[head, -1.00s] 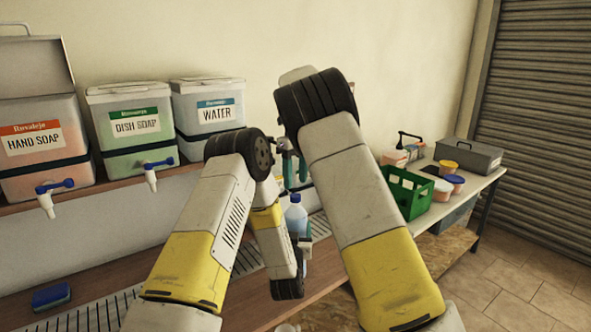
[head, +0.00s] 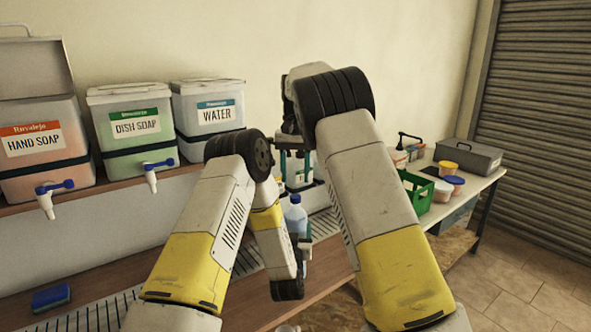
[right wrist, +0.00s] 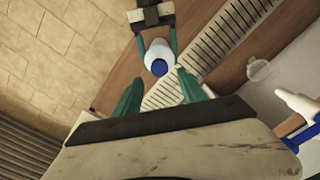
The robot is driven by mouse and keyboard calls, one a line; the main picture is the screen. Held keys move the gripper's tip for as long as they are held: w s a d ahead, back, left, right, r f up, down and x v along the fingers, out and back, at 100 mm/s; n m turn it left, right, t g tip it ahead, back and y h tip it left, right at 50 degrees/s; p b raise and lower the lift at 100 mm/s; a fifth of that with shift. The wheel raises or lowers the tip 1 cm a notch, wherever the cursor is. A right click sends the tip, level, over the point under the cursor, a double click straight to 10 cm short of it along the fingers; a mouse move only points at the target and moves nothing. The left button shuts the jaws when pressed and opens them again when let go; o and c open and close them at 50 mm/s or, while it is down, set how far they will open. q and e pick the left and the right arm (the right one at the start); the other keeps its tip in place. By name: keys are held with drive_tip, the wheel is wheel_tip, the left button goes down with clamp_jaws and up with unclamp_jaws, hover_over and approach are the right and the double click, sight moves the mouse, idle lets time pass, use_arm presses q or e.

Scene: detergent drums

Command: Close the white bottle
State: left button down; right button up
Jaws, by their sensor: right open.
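The white bottle (head: 296,215) with a blue cap on top stands upright over the slatted strip of the counter. It also shows from above in the right wrist view (right wrist: 151,48), blue cap (right wrist: 159,68) toward me. My left gripper (head: 303,243) is around the bottle body, a finger on each side; its arm hides part of it. My right gripper (head: 299,168) is open above the bottle, fingers pointing down. In the right wrist view its two teal fingertips (right wrist: 159,76) lie on either side of the cap, apart from it.
Dispensers for hand soap (head: 40,145), dish soap (head: 135,130) and water (head: 208,115) stand on the shelf at left. A green crate (head: 428,200) and tubs stand at right. A blue sponge (head: 51,297) lies at the front left. A clear round item (right wrist: 258,68) is near the slatted strip.

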sight(296, 196)
drive_tip(key=n, duration=0.4)
drive_tip(key=shift+r, duration=0.2)
drive_tip(key=n, duration=0.5)
drive_tip(key=shift+r, duration=0.2)
drive_tip(key=n, duration=0.3)
drive_tip(key=shift+r+n, duration=0.15)
drive_tip(key=shift+n, duration=0.25)
drive_tip(key=n, duration=0.3)
drive_tip(key=shift+w+r+n, duration=0.1)
drive_tip(key=shift+r+n, duration=0.05)
drive_tip(key=shift+n, duration=0.25)
drive_tip(key=shift+f, duration=4)
